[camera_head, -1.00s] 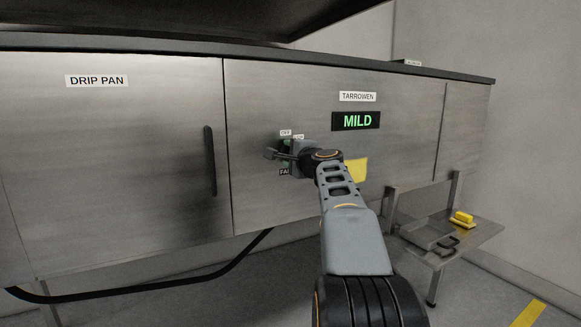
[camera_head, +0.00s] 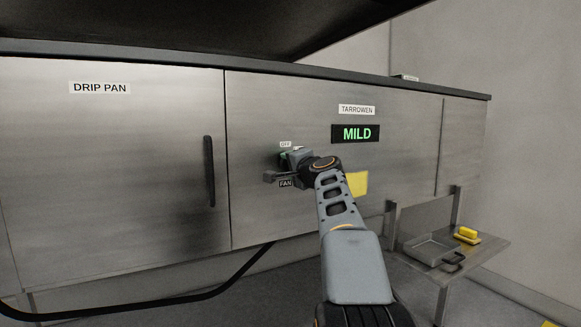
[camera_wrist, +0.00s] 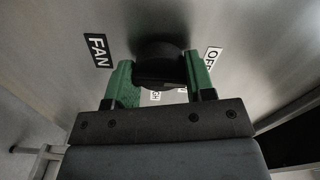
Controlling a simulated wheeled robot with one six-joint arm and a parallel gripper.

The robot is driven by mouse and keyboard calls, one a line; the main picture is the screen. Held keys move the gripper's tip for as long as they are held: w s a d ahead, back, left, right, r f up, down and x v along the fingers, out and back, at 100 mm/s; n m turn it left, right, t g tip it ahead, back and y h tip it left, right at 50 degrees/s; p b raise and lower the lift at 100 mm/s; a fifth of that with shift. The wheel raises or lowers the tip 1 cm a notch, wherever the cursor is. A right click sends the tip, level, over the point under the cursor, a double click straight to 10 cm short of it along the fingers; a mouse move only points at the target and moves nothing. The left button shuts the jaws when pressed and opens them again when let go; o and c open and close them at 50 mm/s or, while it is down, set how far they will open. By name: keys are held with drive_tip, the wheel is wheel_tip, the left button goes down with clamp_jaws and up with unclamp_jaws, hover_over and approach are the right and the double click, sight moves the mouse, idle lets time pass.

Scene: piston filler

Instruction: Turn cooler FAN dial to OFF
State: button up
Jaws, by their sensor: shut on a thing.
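The FAN dial (camera_wrist: 160,66) is a black round knob on the steel cabinet front. In the wrist view it sits between the two green fingertips of my gripper (camera_wrist: 160,82), which is shut on it. The FAN label (camera_wrist: 97,50) is left of the dial and the OFF label (camera_wrist: 212,58) is right of it in that view. In the head view the OFF label (camera_head: 286,144) is above and the FAN label (camera_head: 286,183) below. There my gripper (camera_head: 284,165) hides the dial, so I cannot tell its pointer's setting.
The panel's display (camera_head: 356,133) reads MILD under a TARROWEN label (camera_head: 357,110). A DRIP PAN door (camera_head: 110,180) with a black handle (camera_head: 209,171) is at left. A low shelf (camera_head: 486,251) at right holds a metal tray (camera_head: 432,249) and a yellow object (camera_head: 467,234).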

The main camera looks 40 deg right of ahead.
drive_tip(key=o, duration=0.9)
drive_tip(key=shift+s+a+b, duration=0.3)
drive_tip(key=shift+s+b, duration=0.15)
drive_tip(key=shift+s, duration=1.85)
drive_tip(key=shift+s+a+b, duration=0.35)
drive_tip(key=shift+s+b, duration=0.1)
drive_tip(key=shift+s, duration=1.8)
drive_tip(key=shift+s+a+b, duration=0.3)
drive_tip(key=shift+s+b, duration=0.15)
drive_tip(key=shift+s, duration=1.85)
drive_tip(key=shift+w, duration=0.1)
